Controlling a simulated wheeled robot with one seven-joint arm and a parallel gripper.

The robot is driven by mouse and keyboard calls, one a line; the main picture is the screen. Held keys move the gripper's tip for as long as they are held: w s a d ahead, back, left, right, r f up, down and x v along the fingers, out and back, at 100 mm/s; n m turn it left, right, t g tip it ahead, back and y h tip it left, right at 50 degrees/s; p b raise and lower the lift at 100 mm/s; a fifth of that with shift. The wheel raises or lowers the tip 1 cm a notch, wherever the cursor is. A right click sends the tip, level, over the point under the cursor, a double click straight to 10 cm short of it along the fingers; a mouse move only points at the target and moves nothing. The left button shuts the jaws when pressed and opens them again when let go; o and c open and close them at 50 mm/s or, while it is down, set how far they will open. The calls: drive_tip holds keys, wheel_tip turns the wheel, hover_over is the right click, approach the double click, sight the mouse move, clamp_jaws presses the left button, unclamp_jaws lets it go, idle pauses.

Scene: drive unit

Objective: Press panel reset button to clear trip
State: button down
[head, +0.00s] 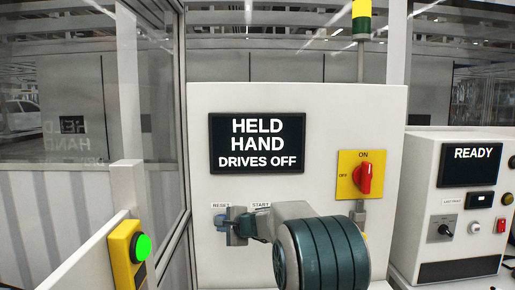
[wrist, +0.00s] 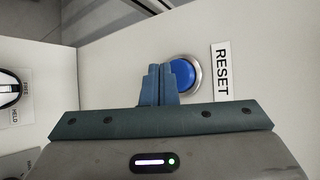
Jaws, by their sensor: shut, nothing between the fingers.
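The blue reset button (wrist: 184,74) sits in a silver ring on the white panel, beside its RESET label (wrist: 222,72), in the wrist view. My gripper (wrist: 157,72) is shut and empty. Its fingertips overlap the left edge of the button in that view, and I cannot tell whether they touch it. In the head view my gripper (head: 230,224) is at the panel (head: 300,101) just below the RESET label, with part of the blue button (head: 219,220) showing at its left. The panel screen (head: 257,143) reads HELD HAND DRIVES OFF.
A red rotary switch (head: 366,178) on a yellow plate is right of the screen. A START label (head: 261,205) is right of RESET; my arm covers the area below it. A yellow post box with a lit green button (head: 141,247) stands at left. A READY console (head: 467,166) stands at right.

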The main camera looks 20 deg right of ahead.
drive_tip(key=s+a+b, duration=0.1)
drive_tip(key=s+b, duration=0.3)
drive_tip(key=s, duration=0.1)
drive_tip(key=shift+s+a, duration=0.3)
drive_tip(key=shift+s, duration=0.1)
idle(1.4)
drive_tip(key=s+a+f+n+g, duration=0.1)
drive_tip(key=s+a+n+g, duration=0.15)
drive_tip(key=s, duration=0.35)
drive_tip(key=s+a+f+n+g, duration=0.1)
drive_tip(key=s+n, duration=0.3)
drive_tip(key=s, duration=0.2)
drive_tip(key=s+d+f+n+g+h, duration=0.1)
drive_tip(key=s+f+n, duration=0.2)
drive_tip(key=s, duration=0.6)
drive_tip(key=s+d+f+n+g+h, duration=0.2)
drive_tip(key=s+f+n, duration=0.2)
drive_tip(key=s, duration=0.5)
drive_tip(key=s+d+f+n+g+h, duration=0.2)
drive_tip(key=s+f+n, duration=0.1)
drive_tip(key=s, duration=0.6)
drive_tip(key=shift+d+f, duration=0.15)
drive_tip(key=shift+d, duration=0.1)
